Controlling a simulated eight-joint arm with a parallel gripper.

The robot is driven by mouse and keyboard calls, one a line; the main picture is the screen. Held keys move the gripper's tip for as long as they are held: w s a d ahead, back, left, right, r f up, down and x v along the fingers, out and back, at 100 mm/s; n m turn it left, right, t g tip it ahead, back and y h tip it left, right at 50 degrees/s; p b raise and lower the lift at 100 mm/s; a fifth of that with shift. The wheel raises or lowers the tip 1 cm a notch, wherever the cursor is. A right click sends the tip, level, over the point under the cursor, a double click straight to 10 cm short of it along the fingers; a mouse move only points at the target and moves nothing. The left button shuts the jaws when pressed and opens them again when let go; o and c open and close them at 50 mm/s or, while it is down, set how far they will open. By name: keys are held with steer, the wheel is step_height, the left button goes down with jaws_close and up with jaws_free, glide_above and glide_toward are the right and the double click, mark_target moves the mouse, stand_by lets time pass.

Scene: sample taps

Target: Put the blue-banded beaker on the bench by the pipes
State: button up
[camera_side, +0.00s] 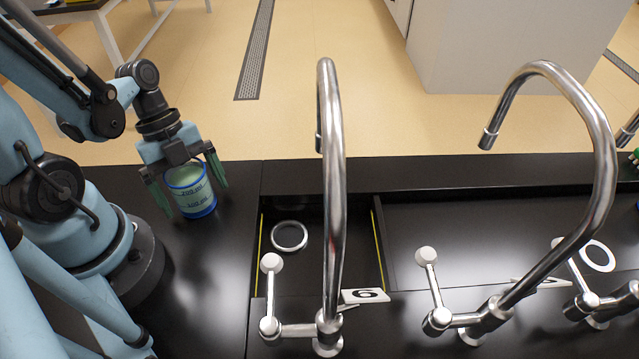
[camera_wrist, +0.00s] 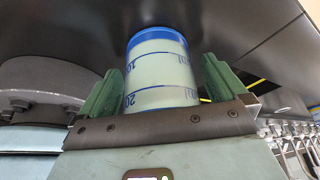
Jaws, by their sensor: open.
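The blue-banded beaker (camera_side: 192,190) stands upright on the black bench (camera_side: 228,210) at the left in the side view, with blue bands and volume marks and a pale green content or body. My gripper (camera_side: 187,186) is over it from above, its green fingers open on either side of the beaker. In the wrist view the beaker (camera_wrist: 158,68) sits between the two open fingers (camera_wrist: 160,85), with a gap visible at each side. Whether a finger touches it cannot be told.
Right of the beaker is a recessed sink (camera_side: 320,270) with a ring (camera_side: 289,236) inside. Tall curved metal taps (camera_side: 333,180) (camera_side: 590,190) rise along the front. A card marked 6 (camera_side: 365,296) lies by the first tap. A white ring (camera_side: 598,256) lies at the far right.

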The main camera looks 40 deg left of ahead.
steer(key=shift+s+v, duration=0.3)
steer(key=shift+v, duration=5.75)
steer(key=w+d+n+t+y, duration=0.2)
steer(key=w+n, duration=0.4)
steer(key=n, duration=0.4)
steer(key=w+d+r+n+t+y, duration=0.1)
steer(key=w+d+n+t, duration=0.3)
steer(key=n, duration=0.5)
steer(key=shift+w+r+n+t+y, duration=0.2)
steer(key=shift+w+n+t+y, duration=0.2)
steer(key=shift+w+t+y, duration=0.45)
steer(key=shift+w, duration=0.15)
